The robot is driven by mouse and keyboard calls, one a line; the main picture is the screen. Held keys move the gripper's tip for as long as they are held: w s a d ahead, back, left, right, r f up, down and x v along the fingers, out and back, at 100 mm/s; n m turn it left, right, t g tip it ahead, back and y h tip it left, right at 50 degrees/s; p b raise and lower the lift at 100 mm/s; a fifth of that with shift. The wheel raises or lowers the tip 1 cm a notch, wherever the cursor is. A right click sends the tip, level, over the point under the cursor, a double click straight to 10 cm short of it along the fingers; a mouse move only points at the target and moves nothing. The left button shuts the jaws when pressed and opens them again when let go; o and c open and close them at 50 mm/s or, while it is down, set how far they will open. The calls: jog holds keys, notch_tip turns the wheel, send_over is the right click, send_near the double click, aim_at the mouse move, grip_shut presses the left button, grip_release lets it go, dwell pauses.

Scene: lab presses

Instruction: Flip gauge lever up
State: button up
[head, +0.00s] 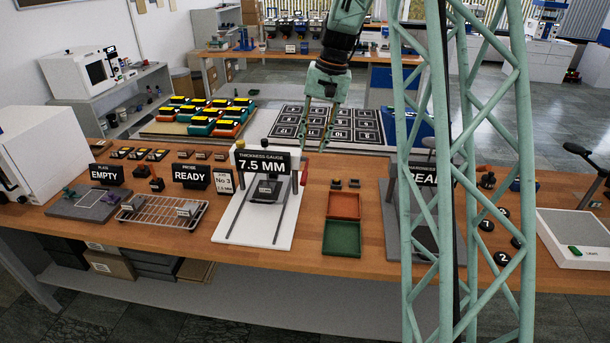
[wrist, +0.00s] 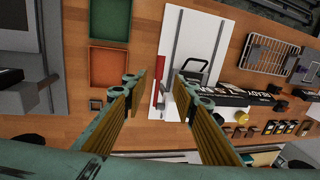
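The thickness gauge (head: 228,222) is a white base with dark rails and a black display reading 7.5 MM (head: 262,164). A grey block (head: 266,193) sits on it below the display. Its small red lever (head: 304,172) is at the gauge's right side; in the wrist view the red lever (wrist: 160,82) shows as a narrow bar between my fingertips. My gripper (head: 315,148) points down behind and above the lever. In the wrist view my gripper (wrist: 160,80) is open, one finger on each side of the lever, with no contact visible. The gap in depth is unclear.
An orange-red tray (head: 343,206) and a green tray (head: 344,238) lie right of the gauge. The READY sign (head: 190,175) and wire rack (head: 160,213) are left. The hardness press (head: 393,225) stands further right, partly hidden by my lattice column.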

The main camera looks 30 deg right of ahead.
aim_at(304, 176)
jog(key=shift+w+a+f+b, duration=0.15)
jog(key=shift+w+a+f, duration=0.15)
jog(key=shift+f, duration=1.9)
jog(key=shift+w+a+f+b, duration=0.2)
jog(key=shift+a+f, duration=0.2)
jog(key=shift+f, duration=1.75)
jog(key=shift+w+a+f+b, duration=0.1)
jog(key=shift+w+a+f, duration=0.2)
jog(key=shift+f, duration=1.9)
jog(key=shift+c, duration=0.7)
grip_shut()
